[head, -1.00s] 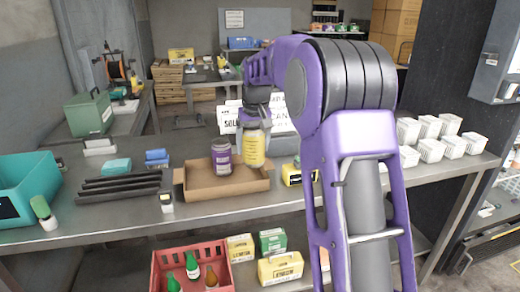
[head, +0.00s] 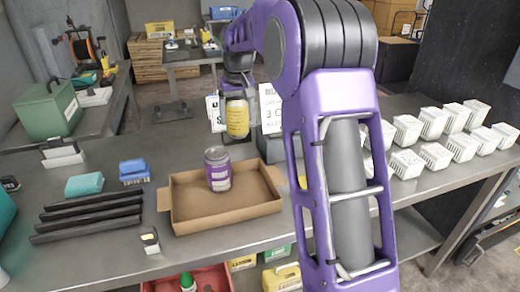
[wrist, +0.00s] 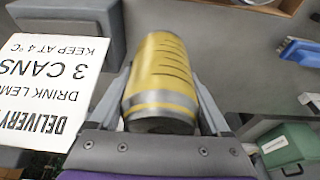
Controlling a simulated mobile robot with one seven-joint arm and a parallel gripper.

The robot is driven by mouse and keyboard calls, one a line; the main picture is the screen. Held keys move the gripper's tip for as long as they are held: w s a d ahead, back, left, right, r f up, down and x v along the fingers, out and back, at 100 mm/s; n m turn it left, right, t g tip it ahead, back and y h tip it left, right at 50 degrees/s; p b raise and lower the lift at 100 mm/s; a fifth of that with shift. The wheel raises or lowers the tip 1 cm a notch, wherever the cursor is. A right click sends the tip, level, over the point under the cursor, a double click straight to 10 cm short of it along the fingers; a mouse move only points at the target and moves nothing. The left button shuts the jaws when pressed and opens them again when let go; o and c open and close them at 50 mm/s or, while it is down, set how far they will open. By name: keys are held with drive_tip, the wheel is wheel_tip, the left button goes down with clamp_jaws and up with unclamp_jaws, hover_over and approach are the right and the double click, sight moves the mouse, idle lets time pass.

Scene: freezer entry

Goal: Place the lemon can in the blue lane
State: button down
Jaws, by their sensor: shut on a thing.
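The lemon can, yellow with silver ends, is held in my gripper in the wrist view (wrist: 160,85), with a finger along each side. In the head view the lemon can (head: 237,119) hangs upright from my gripper (head: 237,97), above and behind the cardboard tray (head: 225,215), clear of it. A purple-labelled can (head: 218,170) stands in the tray. Black rails (head: 88,217) lie left of the tray, with a blue block (head: 134,172) and a teal block (head: 84,184) behind them. I cannot tell which lane is the blue one.
A delivery sign (wrist: 50,85) reading 3 cans stands close to my gripper. Several white ribbed tubs (head: 435,122) fill the right side of the bench. A green case (head: 48,110) stands at back left.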

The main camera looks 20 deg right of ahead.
sight(239, 115)
wheel_tip(239, 115, down, 10)
drive_tip(key=shift+r+b, duration=0.15)
drive_tip(key=shift+b, duration=0.6)
unclamp_jaws()
drive_tip(key=shift+f, duration=0.2)
drive_tip(key=shift+r, duration=0.1)
drive_tip(key=p+v, duration=0.1)
drive_tip(key=v, duration=1)
drive_tip(key=shift+s+r, duration=0.1)
drive_tip(key=shift+r, duration=0.3)
drive_tip(key=s+d+r+n+t+y, duration=0.1)
drive_tip(key=s+d+r+n, duration=0.1)
drive_tip(key=s+r+n, duration=0.25)
drive_tip(key=shift+m, duration=0.45)
drive_tip(key=b+x, duration=0.1)
drive_tip(key=x, duration=0.4)
drive_tip(key=b+x, duration=0.1)
drive_tip(key=x, duration=0.5)
drive_tip(key=w+b+x, duration=0.1)
drive_tip(key=x, duration=0.4)
drive_tip(key=shift+a, duration=0.3)
